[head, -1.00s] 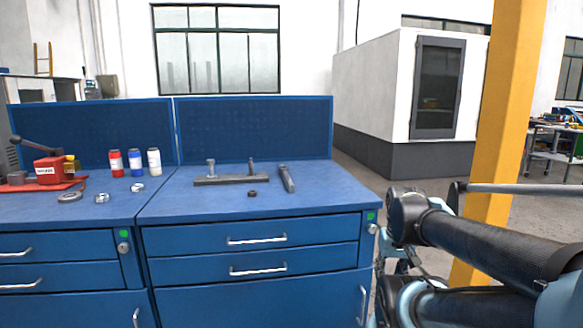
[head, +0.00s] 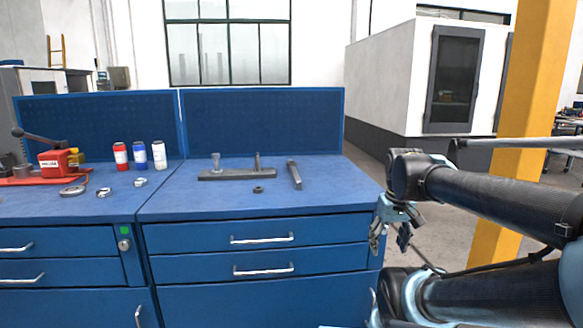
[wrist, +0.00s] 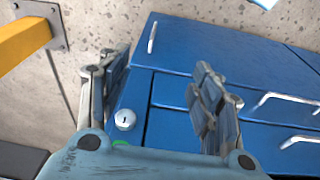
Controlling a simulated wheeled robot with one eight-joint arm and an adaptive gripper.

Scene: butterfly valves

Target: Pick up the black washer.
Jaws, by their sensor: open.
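The black washer (head: 258,189) is a small dark ring lying flat on the blue workbench top (head: 210,204). It lies in front of a dark bar fixture with two upright posts (head: 237,174). My gripper (head: 389,240) hangs to the right of the bench's right edge, below the level of the top and well apart from the washer. In the wrist view my gripper (wrist: 160,95) is open and empty, with its fingers spread in front of the blue drawer fronts. The washer is not in the wrist view.
A dark wrench-like tool (head: 294,174) lies right of the washer. On the left bench are metal rings (head: 73,190), red, blue and white bottles (head: 140,156) and a red device (head: 54,163). A yellow pillar (head: 530,100) stands behind my arm. The bench front is clear.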

